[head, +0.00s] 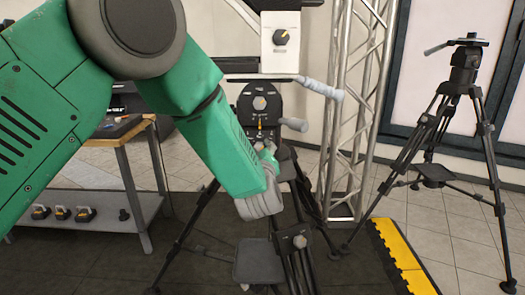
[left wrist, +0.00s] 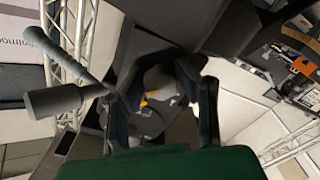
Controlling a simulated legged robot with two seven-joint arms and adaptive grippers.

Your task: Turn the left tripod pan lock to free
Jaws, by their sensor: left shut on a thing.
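The left tripod (head: 260,106) stands upright in the middle of the head view, with a dark head, a small orange pointer mark and grey handles to its right. My left gripper (head: 264,150) reaches the front of this head just below the mark. In the left wrist view, my left gripper's dark fingers (left wrist: 165,105) stand on either side of a grey knob with an orange mark, the pan lock (left wrist: 152,98). The gripper is shut on it. In the head view my gripper largely hides the knob, so its setting cannot be read. My right gripper is not in view.
A second tripod (head: 464,75) stands at the right. A metal truss (head: 352,110) rises close behind the left tripod. A wooden-topped bench (head: 125,133) is at the left. A yellow-edged ramp (head: 403,258) lies on the floor at right. Grey handles (left wrist: 62,98) stick out beside my fingers.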

